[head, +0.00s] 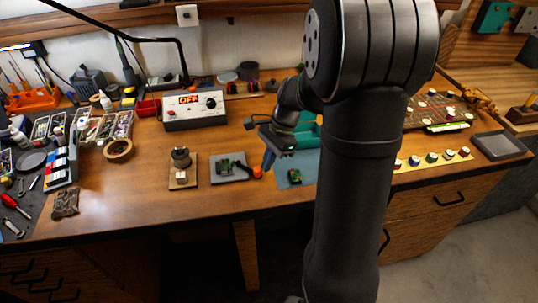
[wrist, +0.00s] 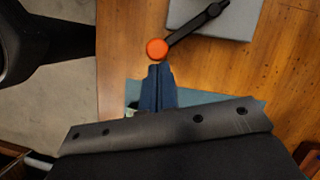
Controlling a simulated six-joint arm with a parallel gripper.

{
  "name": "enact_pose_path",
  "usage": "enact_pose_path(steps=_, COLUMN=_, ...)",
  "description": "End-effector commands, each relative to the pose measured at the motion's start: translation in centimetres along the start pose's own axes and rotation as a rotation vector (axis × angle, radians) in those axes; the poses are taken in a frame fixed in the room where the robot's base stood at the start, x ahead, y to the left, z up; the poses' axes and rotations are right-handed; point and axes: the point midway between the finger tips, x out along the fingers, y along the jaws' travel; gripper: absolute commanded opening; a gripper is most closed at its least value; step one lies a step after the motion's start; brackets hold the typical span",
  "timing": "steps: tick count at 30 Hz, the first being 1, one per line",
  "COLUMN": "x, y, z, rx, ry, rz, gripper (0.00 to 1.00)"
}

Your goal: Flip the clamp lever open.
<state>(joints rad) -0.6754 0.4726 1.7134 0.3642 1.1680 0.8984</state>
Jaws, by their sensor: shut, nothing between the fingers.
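The clamp lever is a black arm (wrist: 193,28) ending in an orange ball knob (wrist: 157,49). It reaches from a grey plate (wrist: 247,27) out over the wooden bench. In the head view the orange knob (head: 257,171) is at the right of the grey plate (head: 214,177), which carries a green circuit board (head: 229,165). My gripper (head: 268,168) has blue fingers, shut and empty, pointing down just right of the knob. In the wrist view the fingertips (wrist: 160,66) are right beside the knob; I cannot tell whether they touch it.
A blue mat (head: 310,160) with a small green board (head: 294,176) lies right of my gripper. A wooden block with a metal fixture (head: 182,170) stands left of the plate. A power supply reading OFF (head: 194,110) stands behind.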

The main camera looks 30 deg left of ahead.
Motion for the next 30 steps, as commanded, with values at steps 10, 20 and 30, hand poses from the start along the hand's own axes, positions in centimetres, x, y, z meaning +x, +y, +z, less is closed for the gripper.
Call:
enact_pose_path(steps=10, x=1.0, y=1.6, z=2.5, rx=0.302, ry=0.001, rz=-0.122, gripper=0.00)
enact_pose_path(steps=20, x=1.8, y=2.1, z=4.6, rx=0.540, ry=0.000, rz=-0.216, gripper=0.00)
enact_pose_path(steps=30, x=2.3, y=2.1, z=5.7, rx=0.567, ry=0.000, rz=-0.227, gripper=0.00)
